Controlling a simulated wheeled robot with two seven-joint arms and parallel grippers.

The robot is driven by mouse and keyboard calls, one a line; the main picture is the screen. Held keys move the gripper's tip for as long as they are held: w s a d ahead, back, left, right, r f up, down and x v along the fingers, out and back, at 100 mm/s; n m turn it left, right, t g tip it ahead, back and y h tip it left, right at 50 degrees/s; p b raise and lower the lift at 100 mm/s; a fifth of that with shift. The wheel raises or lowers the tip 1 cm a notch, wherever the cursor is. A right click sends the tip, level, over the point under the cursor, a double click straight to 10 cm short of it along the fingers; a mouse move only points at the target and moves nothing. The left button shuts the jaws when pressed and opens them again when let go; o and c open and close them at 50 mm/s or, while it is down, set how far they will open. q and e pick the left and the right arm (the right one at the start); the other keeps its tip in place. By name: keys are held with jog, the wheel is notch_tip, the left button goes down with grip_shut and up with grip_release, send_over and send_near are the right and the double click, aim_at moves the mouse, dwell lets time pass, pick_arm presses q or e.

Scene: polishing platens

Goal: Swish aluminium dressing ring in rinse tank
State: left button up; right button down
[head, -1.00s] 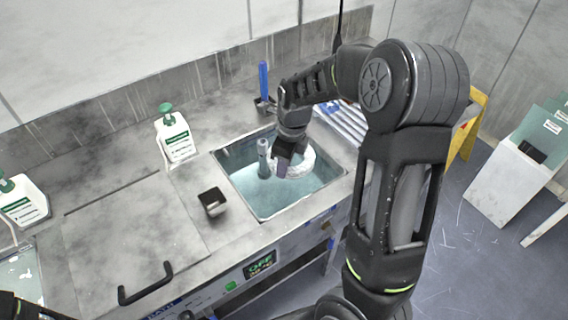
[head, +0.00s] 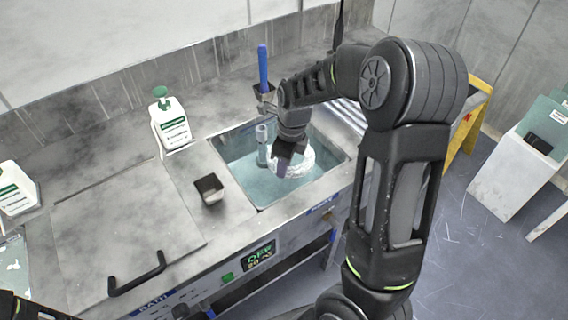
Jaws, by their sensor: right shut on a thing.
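The aluminium dressing ring (head: 301,166) is a pale ring in the rinse tank (head: 236,180), a square basin of teal water set in the steel bench. My right gripper (head: 285,163) reaches down into the tank and is shut on the ring's left side. The gripper and my wrist hide part of the ring. I cannot tell how deep the ring sits in the water. Of my left arm only a dark piece shows at the bottom left corner; its gripper is not in view.
A grey upright post (head: 262,147) stands in the tank, close left of the ring. A blue-handled tool (head: 263,68) stands behind the tank.

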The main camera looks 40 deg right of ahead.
jog(key=shift+f+b, duration=2.8)
jog(key=shift+f, duration=2.3)
jog(key=shift+r, duration=0.1)
notch_tip(320, 180, up, 2)
jog(key=shift+r+p, duration=0.1)
jog(key=shift+p, duration=1.05)
jog(key=shift+f, duration=0.2)
jog(key=shift+f+b, duration=0.7)
jog(key=shift+f, duration=0.3)
